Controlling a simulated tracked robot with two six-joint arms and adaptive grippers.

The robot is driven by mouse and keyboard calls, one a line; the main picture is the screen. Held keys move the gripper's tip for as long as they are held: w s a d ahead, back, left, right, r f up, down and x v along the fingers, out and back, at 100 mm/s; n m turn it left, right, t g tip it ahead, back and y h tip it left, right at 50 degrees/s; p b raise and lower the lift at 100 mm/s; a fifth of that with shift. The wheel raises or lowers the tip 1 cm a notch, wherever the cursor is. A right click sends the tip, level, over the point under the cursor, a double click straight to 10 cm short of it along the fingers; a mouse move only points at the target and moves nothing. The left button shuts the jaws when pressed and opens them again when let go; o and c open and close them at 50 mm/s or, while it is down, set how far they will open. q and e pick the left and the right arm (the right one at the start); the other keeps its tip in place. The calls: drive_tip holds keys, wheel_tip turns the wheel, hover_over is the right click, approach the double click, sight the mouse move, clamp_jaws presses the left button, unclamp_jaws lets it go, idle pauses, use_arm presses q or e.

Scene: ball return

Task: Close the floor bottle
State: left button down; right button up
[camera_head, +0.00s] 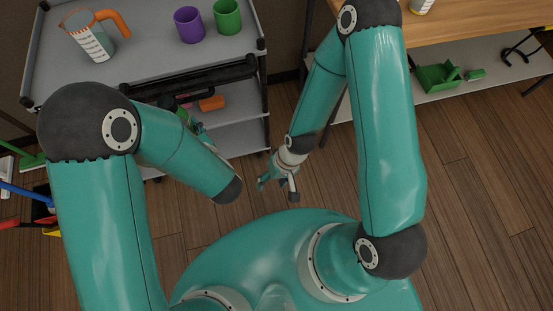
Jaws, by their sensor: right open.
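I see no bottle on the floor in the head view; my body and arms cover part of the floor. My right gripper (278,189) hangs over the bare wooden floor near the middle of the picture. Its fingers are spread and nothing is between them.
A grey cart (140,60) at upper left holds a measuring jug (90,38), a purple cup (189,24) and a green cup (227,16). A wooden table (460,18) is at upper right, with a green box (438,77) on its lower shelf. The right floor is clear.

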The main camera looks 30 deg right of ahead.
idle(0.3)
use_arm(q)
drive_tip(key=s+a+r+n+g+y, duration=0.2)
drive_tip(key=a+n+g+y, duration=0.3)
drive_tip(key=a, duration=1)
drive_tip(key=n+y, duration=0.2)
drive_tip(key=n, duration=0.1)
drive_tip(key=shift+a+y, duration=0.2)
drive_tip(key=shift+y, duration=0.2)
